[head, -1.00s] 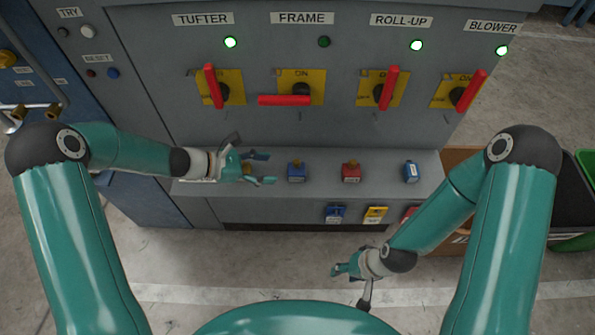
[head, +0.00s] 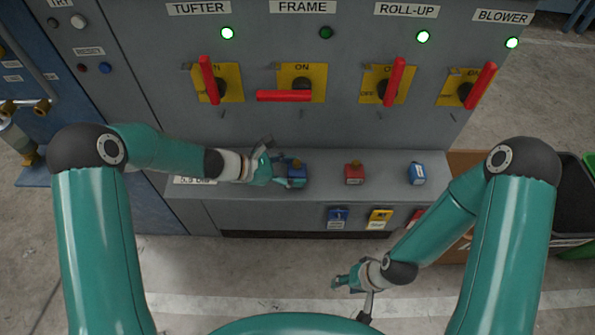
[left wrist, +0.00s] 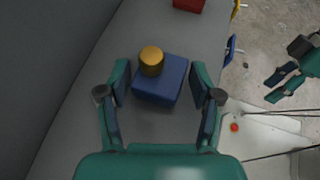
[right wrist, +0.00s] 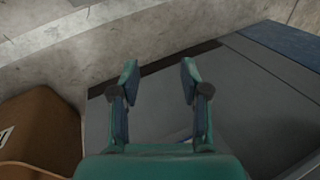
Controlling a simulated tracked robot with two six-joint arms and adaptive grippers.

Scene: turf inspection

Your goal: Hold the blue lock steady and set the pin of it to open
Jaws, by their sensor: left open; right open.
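The blue lock (head: 297,172) is a small blue block with a brass, knob-like pin (left wrist: 151,58) on its top. It sits on the grey ledge below the FRAME switch. My left gripper (head: 284,170) is open at the block and partly covers it in the head view. In the left wrist view the blue block (left wrist: 168,80) lies between the spread fingertips; I cannot tell whether they touch it. My right gripper (head: 348,290) is open and empty, low in front of the cabinet and well away from the lock. It also shows in the right wrist view (right wrist: 159,75).
A red block (head: 354,174) and another blue block (head: 417,174) stand further right on the ledge (head: 325,195). Blue and yellow tags (head: 380,219) hang on the front below. Red switch handles (head: 283,96) stick out above. A cardboard box (head: 462,165) stands at right.

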